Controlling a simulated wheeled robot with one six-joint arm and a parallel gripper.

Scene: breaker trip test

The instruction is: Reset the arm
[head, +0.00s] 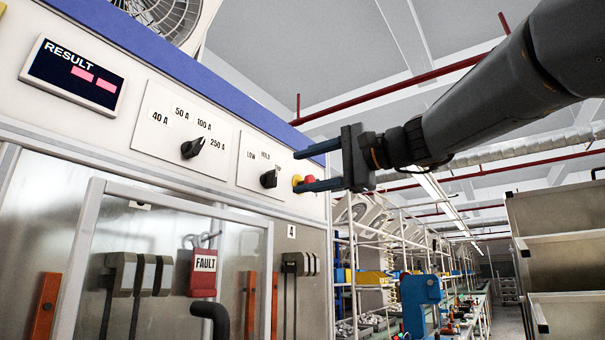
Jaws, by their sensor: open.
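My arm comes in from the upper right. My gripper (306,168) is open and empty, with its two fingers pointing left toward the test cabinet's front panel (140,85). The fingers appear in front of the panel's right end, near a red and yellow button (303,181). I cannot tell the gap between fingers and panel. A black rotary knob (193,148) sits under the labels 40 A, 50 A, 100 A and 250 A. A second black knob (269,178) sits by the labels LOW and HOLD; a further label is unclear. The RESULT display (72,75) shows two pink-red dashes.
Below the panel is a clear framed door (165,210) with a black handle (212,318). A red FAULT padlock tag (203,272) hangs there by breakers. Shelving with boxes (375,240) stands behind, and a grey rack (560,255) at right. An aisle (508,318) lies between.

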